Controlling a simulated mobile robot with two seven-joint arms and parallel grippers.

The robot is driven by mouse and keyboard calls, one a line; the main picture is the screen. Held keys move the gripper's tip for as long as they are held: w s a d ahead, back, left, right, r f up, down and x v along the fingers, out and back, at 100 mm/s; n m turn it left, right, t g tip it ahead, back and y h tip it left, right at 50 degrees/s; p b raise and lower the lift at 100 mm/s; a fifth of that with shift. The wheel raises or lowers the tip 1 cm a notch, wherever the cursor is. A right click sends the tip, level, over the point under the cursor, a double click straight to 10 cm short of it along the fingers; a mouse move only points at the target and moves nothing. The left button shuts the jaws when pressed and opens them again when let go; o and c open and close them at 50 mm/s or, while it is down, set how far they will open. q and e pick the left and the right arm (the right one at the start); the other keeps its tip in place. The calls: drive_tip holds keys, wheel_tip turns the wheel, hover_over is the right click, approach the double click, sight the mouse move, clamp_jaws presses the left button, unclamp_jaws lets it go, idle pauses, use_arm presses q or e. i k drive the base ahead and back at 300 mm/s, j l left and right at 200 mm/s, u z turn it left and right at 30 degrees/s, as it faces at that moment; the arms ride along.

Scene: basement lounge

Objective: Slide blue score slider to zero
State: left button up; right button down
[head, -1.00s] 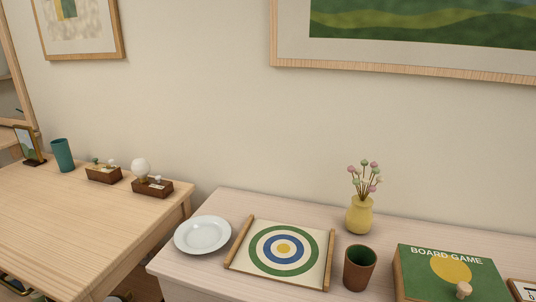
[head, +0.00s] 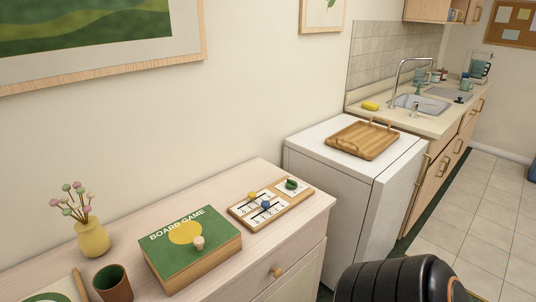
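The score board (head: 242,210) is a small wooden tray with white numbered tracks, on the right end of the light wood cabinet in the head view. A blue slider knob (head: 266,204) sits on the front track, around its middle. A yellow knob (head: 252,195) sits on the track behind it, towards the left. The numbers are too small to read for certain. Neither of my grippers is in view.
A green board game box (head: 165,252) with a pale knob lies left of the score board. A dark green piece (head: 291,183) sits at the board's right end. Left stand a brown cup (head: 113,285) and yellow vase (head: 92,238). A white appliance (head: 310,149) carries a wooden tray (head: 379,150).

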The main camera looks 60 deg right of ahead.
sight(266, 204)
drive_tip(key=z, duration=1.85)
